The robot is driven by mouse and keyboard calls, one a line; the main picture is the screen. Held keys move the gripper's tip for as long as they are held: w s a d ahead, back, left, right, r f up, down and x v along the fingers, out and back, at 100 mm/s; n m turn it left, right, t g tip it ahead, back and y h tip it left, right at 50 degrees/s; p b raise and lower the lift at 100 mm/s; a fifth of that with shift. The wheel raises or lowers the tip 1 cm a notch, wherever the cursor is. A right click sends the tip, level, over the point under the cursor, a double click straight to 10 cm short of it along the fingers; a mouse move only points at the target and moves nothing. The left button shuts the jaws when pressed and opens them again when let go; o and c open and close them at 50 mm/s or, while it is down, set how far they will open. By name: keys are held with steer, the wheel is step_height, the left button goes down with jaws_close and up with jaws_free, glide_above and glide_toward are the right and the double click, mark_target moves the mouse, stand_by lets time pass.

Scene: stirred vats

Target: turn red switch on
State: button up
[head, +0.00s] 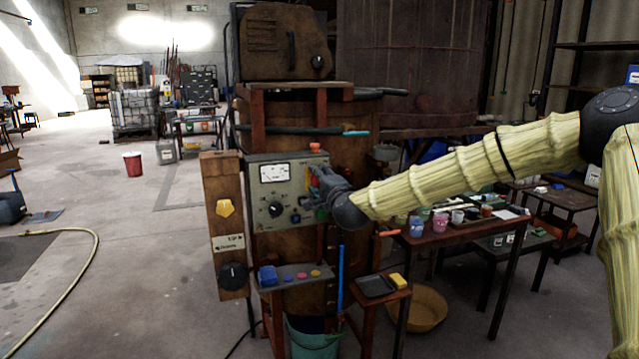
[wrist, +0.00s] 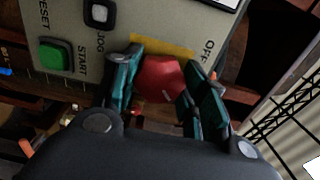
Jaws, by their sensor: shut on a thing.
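The red switch (wrist: 160,79) is a red knob on the right side of a grey-green control panel (head: 262,228), beside a yellow strip (wrist: 160,46) and the label OFF. My gripper (wrist: 158,88) has its two teal fingers on either side of the red knob and is shut on it. In the head view my gripper (head: 319,187) is at the panel's right edge and hides most of the switch. The wrist view also shows a green START button (wrist: 54,54) and a black-and-white JOG control (wrist: 99,13).
The panel also carries a meter (head: 274,173) and a black dial (head: 276,209). A wooden board (head: 223,225) with a yellow knob stands left. A table (head: 450,236) with cups is at right. Open floor lies left.

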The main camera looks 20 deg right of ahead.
steer(key=o, duration=1.1)
steer(key=shift+c, duration=0.2)
steer(key=s, duration=1.2)
steer(key=shift+d, duration=0.25)
